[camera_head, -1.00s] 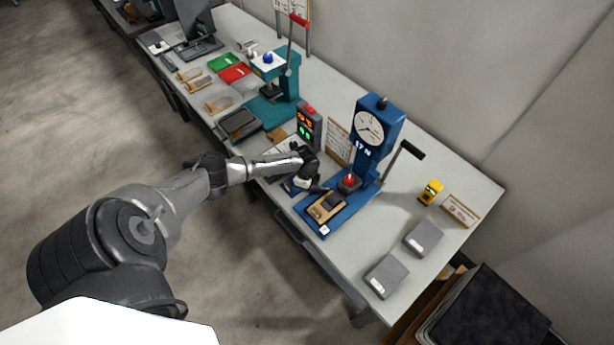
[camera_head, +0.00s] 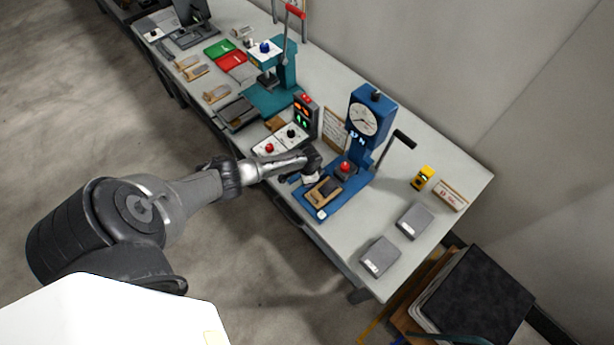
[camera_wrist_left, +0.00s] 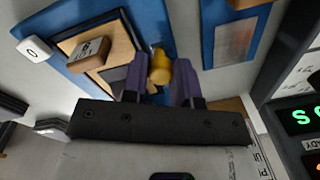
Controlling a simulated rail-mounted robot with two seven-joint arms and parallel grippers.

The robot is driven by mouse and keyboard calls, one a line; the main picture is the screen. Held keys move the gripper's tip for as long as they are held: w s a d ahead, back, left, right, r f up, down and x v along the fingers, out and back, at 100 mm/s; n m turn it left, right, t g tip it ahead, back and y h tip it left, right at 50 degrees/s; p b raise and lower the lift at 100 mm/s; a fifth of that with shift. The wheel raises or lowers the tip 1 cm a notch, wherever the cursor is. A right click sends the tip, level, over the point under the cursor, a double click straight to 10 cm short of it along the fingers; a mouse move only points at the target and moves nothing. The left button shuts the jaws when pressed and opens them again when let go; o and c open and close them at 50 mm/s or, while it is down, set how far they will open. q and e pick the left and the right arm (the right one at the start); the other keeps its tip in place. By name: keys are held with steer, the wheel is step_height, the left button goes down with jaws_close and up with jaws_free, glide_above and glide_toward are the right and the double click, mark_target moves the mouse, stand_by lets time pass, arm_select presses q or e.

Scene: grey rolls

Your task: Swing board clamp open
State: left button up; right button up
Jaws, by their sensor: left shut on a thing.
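A blue press fixture (camera_head: 336,204) with a round dial stands on the bench. A tan wooden block with a dark part (camera_head: 323,188) sits on its base; the wrist view shows the tan block (camera_wrist_left: 120,48). My left gripper (camera_head: 310,178) is at the left side of this base. In the left wrist view its purple fingers (camera_wrist_left: 160,80) are shut on a yellow knob (camera_wrist_left: 159,66) beside the tan block. I take the knob to be the clamp's handle; the rest of the clamp is hidden. My right gripper is not in view.
A button box (camera_head: 283,142) and a lit display unit (camera_head: 305,115) stand just behind my left gripper. A black-handled lever (camera_head: 403,139) sticks out right of the press. Grey boxes (camera_head: 380,256) lie on the right bench end. A teal press (camera_head: 275,80) stands farther left.

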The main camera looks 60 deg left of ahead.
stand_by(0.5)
arm_select(q)
steer(key=o, duration=0.9)
steer(key=shift+o, duration=0.2)
steer(key=shift+r, duration=0.5)
step_height(320, 180, up, 13)
steer(key=p, duration=0.2)
steer(key=shift+d, duration=0.35)
steer(key=shift+s+f, duration=0.1)
